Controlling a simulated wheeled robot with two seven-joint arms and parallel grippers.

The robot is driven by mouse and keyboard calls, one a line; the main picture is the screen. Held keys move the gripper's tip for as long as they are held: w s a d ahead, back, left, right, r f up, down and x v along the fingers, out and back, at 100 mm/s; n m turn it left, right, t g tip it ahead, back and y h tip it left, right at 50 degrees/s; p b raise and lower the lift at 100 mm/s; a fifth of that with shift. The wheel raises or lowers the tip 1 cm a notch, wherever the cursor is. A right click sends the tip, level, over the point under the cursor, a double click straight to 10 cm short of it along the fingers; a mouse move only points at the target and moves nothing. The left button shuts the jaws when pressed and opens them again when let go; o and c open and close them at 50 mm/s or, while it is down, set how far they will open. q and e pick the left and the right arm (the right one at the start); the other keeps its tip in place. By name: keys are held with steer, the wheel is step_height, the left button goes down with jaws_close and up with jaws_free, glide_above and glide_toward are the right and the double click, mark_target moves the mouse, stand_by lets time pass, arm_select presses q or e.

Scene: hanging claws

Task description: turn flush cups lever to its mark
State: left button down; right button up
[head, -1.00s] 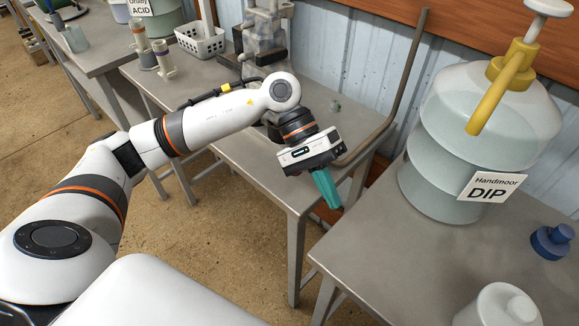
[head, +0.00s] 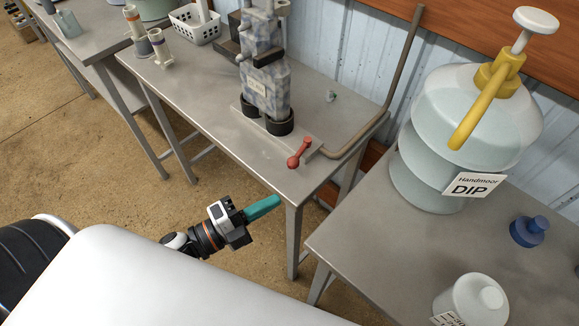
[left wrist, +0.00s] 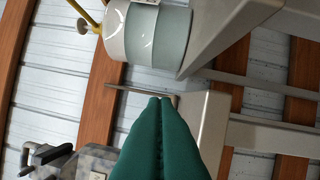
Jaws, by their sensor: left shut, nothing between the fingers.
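A red lever (head: 300,153) with a ball end sits at the front of the grey patterned machine (head: 265,85) on the middle metal table. Which lever is the flush cups one, and its mark, I cannot tell at this size. My left gripper (head: 272,204), with teal fingers, is shut and empty, in front of the table edge and apart from the lever. In the left wrist view its closed fingers (left wrist: 160,140) fill the lower middle, and part of the machine (left wrist: 88,163) shows at lower left. My right gripper is in no view.
A bent pipe (head: 385,105) runs from beside the lever up along the wall. A white basket (head: 194,24) stands at the back left.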

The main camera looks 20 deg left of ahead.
mark_target(290, 166)
arm_select(q)
steer(key=p+x, duration=0.3)
steer(key=x, duration=0.7)
steer(key=shift+w, duration=0.15)
steer(key=a, duration=0.2)
steer(key=shift+w+a+f, duration=0.25)
steer(key=shift+a+f, duration=0.05)
steer(key=shift+f, duration=0.05)
steer(key=shift+w+a+f, duration=0.1)
steer(key=shift+a, duration=0.5)
steer(key=shift+a+m+g+h, duration=0.6)
steer(key=shift+m+g+h, duration=0.1)
steer(key=shift+h, duration=0.2)
steer(key=shift+w+a, duration=0.15)
steer(key=shift+a, duration=0.65)
